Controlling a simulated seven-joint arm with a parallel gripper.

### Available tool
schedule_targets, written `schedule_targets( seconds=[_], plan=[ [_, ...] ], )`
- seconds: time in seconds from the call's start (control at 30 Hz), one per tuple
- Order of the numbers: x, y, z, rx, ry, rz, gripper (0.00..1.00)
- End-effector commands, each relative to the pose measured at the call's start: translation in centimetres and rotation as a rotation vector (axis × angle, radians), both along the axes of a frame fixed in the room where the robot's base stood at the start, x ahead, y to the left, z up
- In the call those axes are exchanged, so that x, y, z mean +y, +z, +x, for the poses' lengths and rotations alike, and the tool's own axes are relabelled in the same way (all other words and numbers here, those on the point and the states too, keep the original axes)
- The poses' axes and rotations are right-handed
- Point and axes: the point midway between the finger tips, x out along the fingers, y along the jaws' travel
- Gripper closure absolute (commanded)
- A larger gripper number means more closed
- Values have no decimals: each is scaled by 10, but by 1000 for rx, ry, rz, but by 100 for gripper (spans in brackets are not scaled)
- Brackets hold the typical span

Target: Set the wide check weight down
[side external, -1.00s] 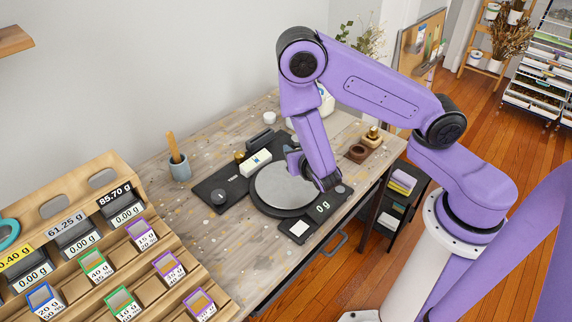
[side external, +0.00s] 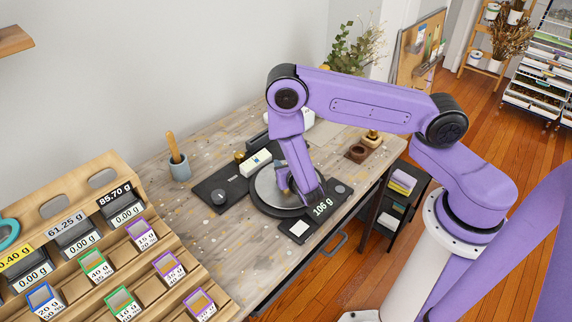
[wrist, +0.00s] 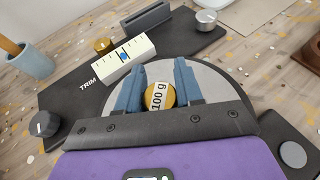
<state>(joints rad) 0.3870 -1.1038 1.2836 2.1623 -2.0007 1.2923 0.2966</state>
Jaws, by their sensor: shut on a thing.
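The wide check weight (wrist: 152,102) is a brass disc labelled "100 g" in the wrist view. My gripper (wrist: 160,72) is shut on it, with one blue finger on each side. The weight is over the round grey pan (wrist: 222,84) of the scale, and the contact under it is hidden. The scale display (side external: 322,207) reads 106 g.
A blue-grey cup (side external: 180,169) stands left; a wooden block (side external: 357,153) lies right.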

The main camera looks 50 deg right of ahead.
Motion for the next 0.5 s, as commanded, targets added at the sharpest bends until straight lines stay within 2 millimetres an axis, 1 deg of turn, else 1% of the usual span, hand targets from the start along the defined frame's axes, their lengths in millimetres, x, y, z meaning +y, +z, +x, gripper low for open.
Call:
schedule_targets(
  seconds=[0.17, 0.2, 0.27, 0.3, 0.5],
  plan=[
    [0, -2, 0, 0, 0, 0, 97],
    [0, -3, 0, 0, 0, 0, 61],
    [0, -3, 0, 0, 0, 0, 42],
    [0, -3, 0, 0, 0, 0, 39],
    [0, -3, 0, 0, 0, 0, 39]
  ],
)
